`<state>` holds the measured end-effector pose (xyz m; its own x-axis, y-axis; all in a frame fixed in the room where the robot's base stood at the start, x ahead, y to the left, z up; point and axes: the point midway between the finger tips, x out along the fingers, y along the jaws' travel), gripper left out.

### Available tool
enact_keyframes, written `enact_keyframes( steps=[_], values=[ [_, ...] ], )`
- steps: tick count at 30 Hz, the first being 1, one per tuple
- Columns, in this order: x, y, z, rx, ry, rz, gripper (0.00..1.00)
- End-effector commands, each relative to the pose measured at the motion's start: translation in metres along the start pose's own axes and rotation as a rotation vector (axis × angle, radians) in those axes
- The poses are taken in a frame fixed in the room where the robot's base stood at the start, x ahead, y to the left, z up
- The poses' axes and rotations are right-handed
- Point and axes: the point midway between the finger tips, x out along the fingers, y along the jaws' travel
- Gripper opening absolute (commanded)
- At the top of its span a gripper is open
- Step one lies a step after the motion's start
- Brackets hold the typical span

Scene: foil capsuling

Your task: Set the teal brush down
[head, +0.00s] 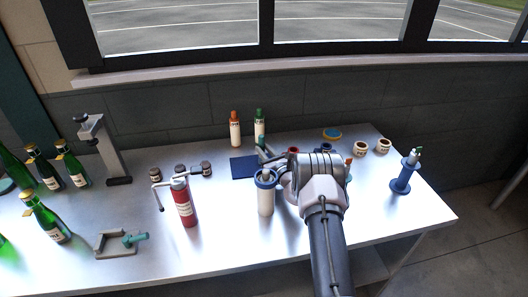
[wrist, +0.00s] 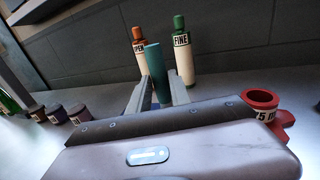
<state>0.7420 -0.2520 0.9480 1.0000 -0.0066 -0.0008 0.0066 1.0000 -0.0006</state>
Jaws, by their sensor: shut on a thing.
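The teal brush (wrist: 157,72) stands upright between the two fingers of my gripper (wrist: 158,94) in the wrist view. The gripper is shut on it. In the head view a small teal part of the brush (head: 261,142) shows at the tips of my gripper (head: 266,153), near the back of the table. The brush's lower end is hidden behind the gripper body in the wrist view, so I cannot tell whether it touches anything.
A blue mat (head: 243,167) lies left of the gripper. Orange-capped (head: 235,130) and green-capped (head: 259,128) bottles stand behind. A white container with a blue ring (head: 266,196) stands in front. A red cup (wrist: 262,99) is at right. A red cylinder (head: 184,203) stands left.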

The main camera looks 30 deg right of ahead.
Motion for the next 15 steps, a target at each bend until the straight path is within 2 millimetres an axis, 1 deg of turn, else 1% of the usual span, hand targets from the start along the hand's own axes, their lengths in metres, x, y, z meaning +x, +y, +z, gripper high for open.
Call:
enact_keyframes(
  steps=[2,3,5,6,15],
  values=[
    [0.0000,0.0000,-0.0033,0.000,0.000,0.000,0.00],
    [-0.0001,0.0000,-0.0038,0.000,0.000,0.000,0.26],
    [0.0000,0.0000,-0.0027,0.000,0.000,0.000,0.38],
    [0.0000,0.0000,-0.0026,0.000,0.000,0.000,0.46],
    [0.0000,0.0000,-0.0015,0.000,0.000,0.000,0.46]
  ],
)
